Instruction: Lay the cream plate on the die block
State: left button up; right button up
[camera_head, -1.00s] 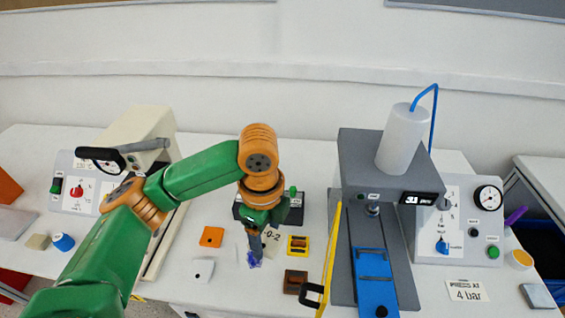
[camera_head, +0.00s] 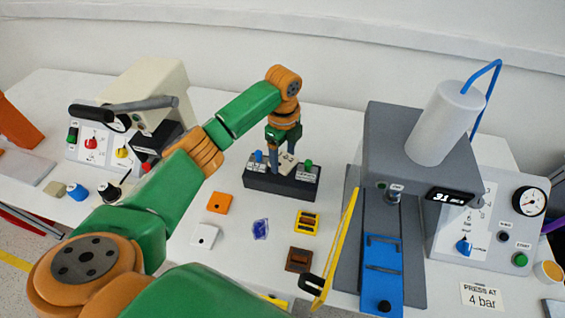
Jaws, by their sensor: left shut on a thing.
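The cream plate (camera_head: 289,163) is small and carries dark marks. It is in my left gripper (camera_head: 282,154), which is shut on it. Gripper and plate are over the dark die block (camera_head: 282,185), which has a blue post (camera_head: 259,157) at its left and a green one (camera_head: 308,166) at its right. The plate is tilted in the picture and partly hidden by the fingers. I cannot tell whether it touches the block. My right gripper is not in view.
In front of the block lie orange (camera_head: 219,202), white (camera_head: 204,235), purple (camera_head: 261,229), yellow (camera_head: 306,221) and brown (camera_head: 299,259) pieces. A grey press (camera_head: 408,150) with a yellow bar (camera_head: 340,240) stands right. A cream machine (camera_head: 148,90) stands left.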

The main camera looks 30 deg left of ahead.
aim_at(282, 157)
pick_arm(q)
jog(key=shift+w+a+f, duration=0.15)
jog(key=shift+a+f, duration=0.05)
jog(key=shift+f, duration=0.95)
jog(key=shift+w+a+f, duration=0.15)
jog(key=shift+f, duration=1)
jog(key=o, duration=1.3)
notch_tip(282, 157, up, 12)
jog(key=shift+r+b, duration=0.2)
jog(key=shift+b, duration=0.25)
jog(key=shift+r, duration=0.1)
